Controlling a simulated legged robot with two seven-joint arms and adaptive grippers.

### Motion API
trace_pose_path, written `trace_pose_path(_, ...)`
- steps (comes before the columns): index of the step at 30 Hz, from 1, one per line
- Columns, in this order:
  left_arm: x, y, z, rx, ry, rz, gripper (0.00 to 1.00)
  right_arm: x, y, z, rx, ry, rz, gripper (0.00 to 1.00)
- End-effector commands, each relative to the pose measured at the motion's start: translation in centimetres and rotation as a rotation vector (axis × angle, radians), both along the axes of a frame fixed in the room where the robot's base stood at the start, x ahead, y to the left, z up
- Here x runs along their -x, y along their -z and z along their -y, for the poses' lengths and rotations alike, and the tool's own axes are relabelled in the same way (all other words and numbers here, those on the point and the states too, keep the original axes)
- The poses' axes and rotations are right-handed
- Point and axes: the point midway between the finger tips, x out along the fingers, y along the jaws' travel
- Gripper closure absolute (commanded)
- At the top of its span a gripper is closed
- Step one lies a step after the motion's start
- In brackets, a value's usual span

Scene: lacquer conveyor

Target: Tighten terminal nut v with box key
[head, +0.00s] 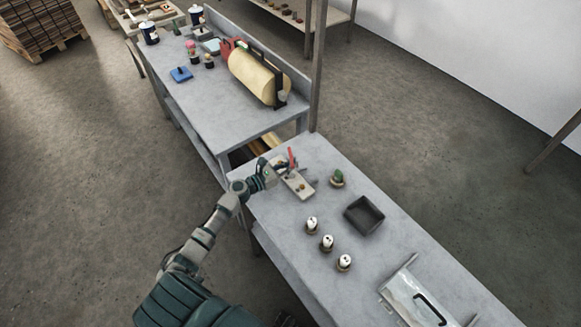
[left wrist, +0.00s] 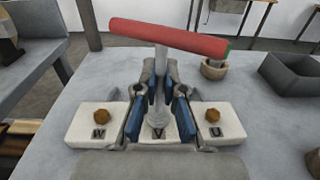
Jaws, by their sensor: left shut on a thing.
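The box key, with a red cross handle (left wrist: 168,37) and grey shaft, stands roughly upright over the middle terminal; its red handle also shows in the head view (head: 291,158). My left gripper (left wrist: 160,115) is shut on the key's shaft, its blue pads on both sides; it is at the block in the head view (head: 279,170). The white terminal block (left wrist: 78,129) carries the letters W, V and U. Brass nuts show at W (left wrist: 100,117) and U (left wrist: 212,115). The nut at V is hidden by the key's lower end and the fingers. My right gripper is out of view.
On the same bench are a small bowl with a green thing (head: 337,179), a dark open tray (head: 364,215), several white-topped pieces (head: 327,242) and a clear case with a black handle (head: 418,299). Another bench holds a large yellow cylinder (head: 257,77). Bare bench lies between these.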

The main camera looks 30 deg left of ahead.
Motion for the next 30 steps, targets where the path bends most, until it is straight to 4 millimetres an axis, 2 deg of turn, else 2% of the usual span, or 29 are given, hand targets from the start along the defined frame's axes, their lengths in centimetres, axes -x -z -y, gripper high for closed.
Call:
trace_pose_path(9,-0.1,-0.1,-0.1,-0.001,0.004,0.002,1.0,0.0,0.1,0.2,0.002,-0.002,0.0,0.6)
trace_pose_path(30,-0.1,0.1,-0.1,-0.001,0.232,0.002,1.0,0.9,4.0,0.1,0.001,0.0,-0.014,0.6)
